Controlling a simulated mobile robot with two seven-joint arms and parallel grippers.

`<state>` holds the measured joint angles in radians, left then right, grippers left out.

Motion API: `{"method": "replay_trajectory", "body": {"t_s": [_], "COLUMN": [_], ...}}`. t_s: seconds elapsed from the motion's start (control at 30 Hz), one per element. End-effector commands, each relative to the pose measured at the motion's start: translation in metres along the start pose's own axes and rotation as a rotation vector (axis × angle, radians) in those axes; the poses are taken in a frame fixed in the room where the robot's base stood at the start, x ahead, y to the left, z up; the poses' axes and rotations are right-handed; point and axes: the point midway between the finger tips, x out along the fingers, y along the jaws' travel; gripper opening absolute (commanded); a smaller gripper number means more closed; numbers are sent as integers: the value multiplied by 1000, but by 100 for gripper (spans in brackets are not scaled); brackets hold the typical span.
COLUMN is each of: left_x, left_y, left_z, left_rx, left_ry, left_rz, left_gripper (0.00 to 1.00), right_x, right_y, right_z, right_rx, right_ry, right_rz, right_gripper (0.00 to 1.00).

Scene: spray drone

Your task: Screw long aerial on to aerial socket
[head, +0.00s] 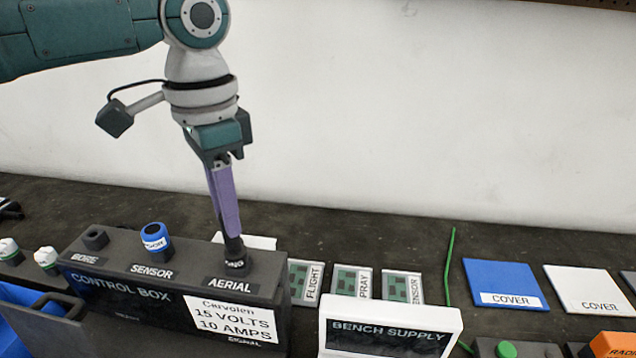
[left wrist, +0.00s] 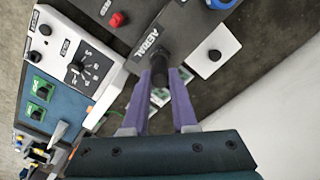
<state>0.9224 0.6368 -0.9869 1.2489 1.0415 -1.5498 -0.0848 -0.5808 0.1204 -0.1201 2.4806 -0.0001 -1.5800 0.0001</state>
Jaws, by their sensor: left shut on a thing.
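My left gripper (head: 229,228) has purple fingers pointing down over the right end of the control box (head: 120,290). It is shut on a dark aerial (head: 235,250), whose lower part carries a small white label too small to read surely. The aerial stands about upright at the aerial socket (head: 237,268), behind the AERIAL label. Dark on dark, I cannot tell how deep it sits in the socket. In the left wrist view the dark aerial (left wrist: 159,72) shows between the purple fingertips, beside the AERIAL label. My right gripper is not in view.
A blue-ringed sensor part (head: 155,238) and the bore socket (head: 95,239) are left on the box. Several cards (head: 352,282) lie to the right, behind the bench supply (head: 390,328). A thin green strand (head: 449,265) and blue cover (head: 505,283) are farther right.

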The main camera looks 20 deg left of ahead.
Motion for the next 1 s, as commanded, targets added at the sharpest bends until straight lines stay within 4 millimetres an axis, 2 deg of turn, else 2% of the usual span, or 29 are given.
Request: {"method": "replay_trajectory", "body": {"t_s": [0.43, 1.0], "left_x": [-2, -3], "left_y": [0, 1], "left_z": [0, 0], "left_rx": [-17, -344], "left_ry": [-1, -2], "left_rz": [1, 2], "left_gripper": [0, 0], "right_x": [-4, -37], "right_y": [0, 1], "right_z": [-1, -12], "right_rx": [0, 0], "right_ry": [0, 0], "right_rz": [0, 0], "right_gripper": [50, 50]}}
